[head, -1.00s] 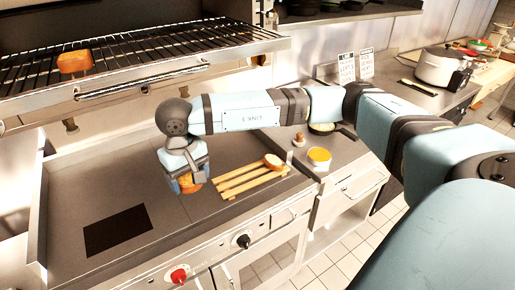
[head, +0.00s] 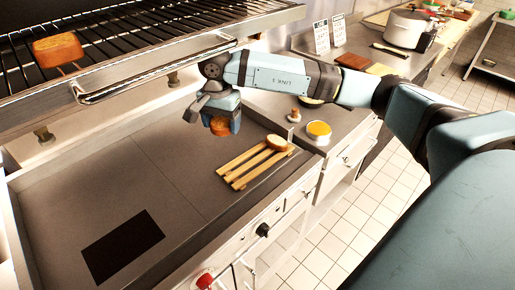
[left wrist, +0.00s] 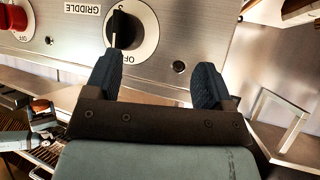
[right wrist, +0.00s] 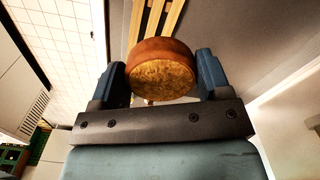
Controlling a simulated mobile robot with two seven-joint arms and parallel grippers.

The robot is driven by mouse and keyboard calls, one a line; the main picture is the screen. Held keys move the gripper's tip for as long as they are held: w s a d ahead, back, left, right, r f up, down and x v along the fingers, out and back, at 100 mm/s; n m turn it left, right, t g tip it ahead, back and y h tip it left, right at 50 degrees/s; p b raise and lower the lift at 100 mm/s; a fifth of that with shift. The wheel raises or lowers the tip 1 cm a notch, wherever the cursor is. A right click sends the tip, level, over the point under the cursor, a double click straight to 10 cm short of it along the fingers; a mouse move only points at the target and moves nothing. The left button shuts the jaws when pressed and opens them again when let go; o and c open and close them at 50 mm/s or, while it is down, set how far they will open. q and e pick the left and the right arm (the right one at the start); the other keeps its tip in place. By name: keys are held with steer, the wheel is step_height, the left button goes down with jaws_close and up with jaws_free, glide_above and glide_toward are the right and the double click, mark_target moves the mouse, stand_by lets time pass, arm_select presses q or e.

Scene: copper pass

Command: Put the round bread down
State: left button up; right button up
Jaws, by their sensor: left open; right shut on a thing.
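The round bread (head: 221,127) is a thick brown disc. My right gripper (head: 222,123) is shut on it, above the griddle surface and behind the wooden slatted rack (head: 240,172) in the head view. In the right wrist view the round bread (right wrist: 162,72) sits between both fingers, its grainy pale face toward the camera. Slats of the rack (right wrist: 158,18) show beyond it. A small piece of bread (head: 277,143) lies on the rack's far right end. My left gripper (left wrist: 157,68) is open and empty, facing the griddle's control panel; it is not in the head view.
A yellow-topped container (head: 318,131) and a small shaker (head: 294,115) stand right of the rack. The griddle's left is clear.

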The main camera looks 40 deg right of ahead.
steer(key=d+m, duration=0.2)
steer(key=shift+d+m, duration=0.4)
steer(key=shift+d+f+m, duration=0.1)
steer(key=shift+d+m, duration=0.2)
steer(key=p, duration=0.3)
glide_above(236, 173)
step_height(236, 173, down, 15)
steer(key=shift+a+r, duration=0.1)
steer(key=shift+r, duration=0.1)
steer(key=shift+w+f, duration=0.1)
steer(key=shift+f, duration=0.45)
step_height(236, 173, down, 4)
arm_select(q)
steer(key=r, duration=0.1)
steer(key=s+r, duration=0.1)
steer(key=r, duration=0.1)
arm_select(e)
steer(key=shift+f, duration=0.1)
